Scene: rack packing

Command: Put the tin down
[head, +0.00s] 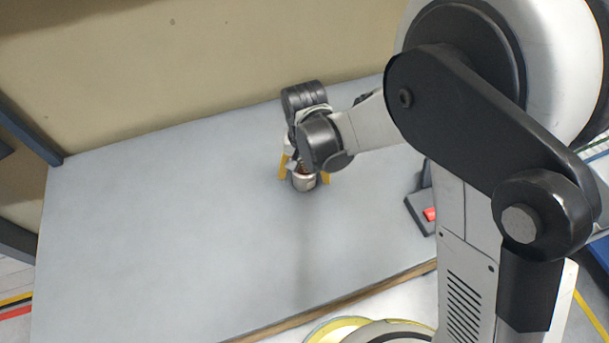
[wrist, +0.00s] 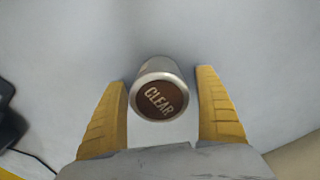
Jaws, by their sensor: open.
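The tin (wrist: 160,88) is a small silver cylinder with a brown lid that reads "CLEAR". It stands on the grey table (head: 150,230). In the head view the tin (head: 304,182) shows just below my wrist, partly hidden by it. My gripper (wrist: 165,105) has two yellow fingers, one on each side of the tin. The fingers are open, with a gap between each finger and the tin in the wrist view. In the head view my gripper (head: 305,177) is low over the table around the tin.
A dark device with a red part (head: 430,213) stands at the table's right side, beside my arm. A beige wall (head: 200,60) rises behind the table. The table's left and front areas are clear. A wooden edge (head: 330,302) runs along the front.

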